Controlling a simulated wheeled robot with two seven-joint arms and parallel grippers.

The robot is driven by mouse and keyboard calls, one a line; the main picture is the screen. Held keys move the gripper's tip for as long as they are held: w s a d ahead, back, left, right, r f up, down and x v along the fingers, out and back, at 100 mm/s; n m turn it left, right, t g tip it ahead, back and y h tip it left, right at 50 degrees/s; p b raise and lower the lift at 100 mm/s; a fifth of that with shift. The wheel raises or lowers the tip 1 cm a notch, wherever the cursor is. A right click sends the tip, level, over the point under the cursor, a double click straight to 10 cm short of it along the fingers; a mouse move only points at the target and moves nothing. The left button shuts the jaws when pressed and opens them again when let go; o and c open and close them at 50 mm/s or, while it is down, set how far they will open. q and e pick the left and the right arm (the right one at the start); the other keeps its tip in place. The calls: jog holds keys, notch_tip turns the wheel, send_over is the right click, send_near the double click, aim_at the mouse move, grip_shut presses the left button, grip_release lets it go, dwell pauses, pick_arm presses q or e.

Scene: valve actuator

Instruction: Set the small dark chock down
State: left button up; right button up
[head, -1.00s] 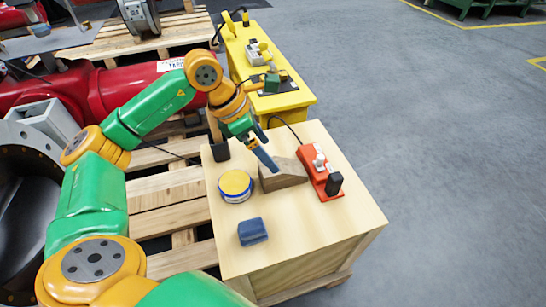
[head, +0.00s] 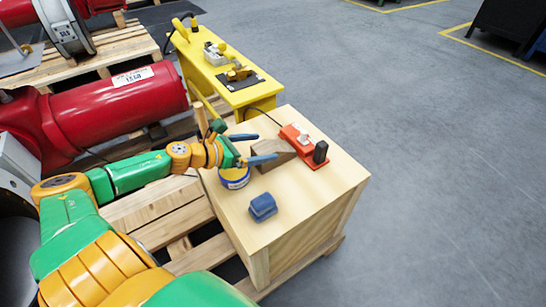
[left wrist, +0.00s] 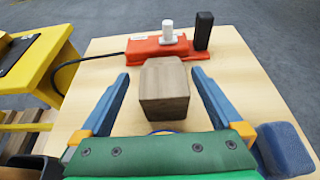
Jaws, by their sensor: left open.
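The chock is a small brown wooden wedge (head: 270,152) on the light wooden crate top (head: 300,190), just left of the red power strip. In the left wrist view the chock (left wrist: 165,88) stands ahead of my left gripper, between its spread blue fingers. My left gripper (head: 266,147) is open and low over the crate top, with a finger on either side of the chock. A gap shows between each finger (left wrist: 160,75) and the wood. My right gripper is not in view.
The red power strip (head: 303,148) with a white plug and black block lies behind the chock. A dark blue block (head: 262,207) lies nearer. The front right of the crate top is clear. A yellow bench (head: 225,75) stands behind.

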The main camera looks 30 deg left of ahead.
aim_at(287, 145)
pick_arm(q)
jog(key=shift+f+x, duration=0.2)
jog(key=shift+x, duration=2.45)
jog(key=shift+s+d, duration=0.2)
jog(key=shift+c, duration=0.2)
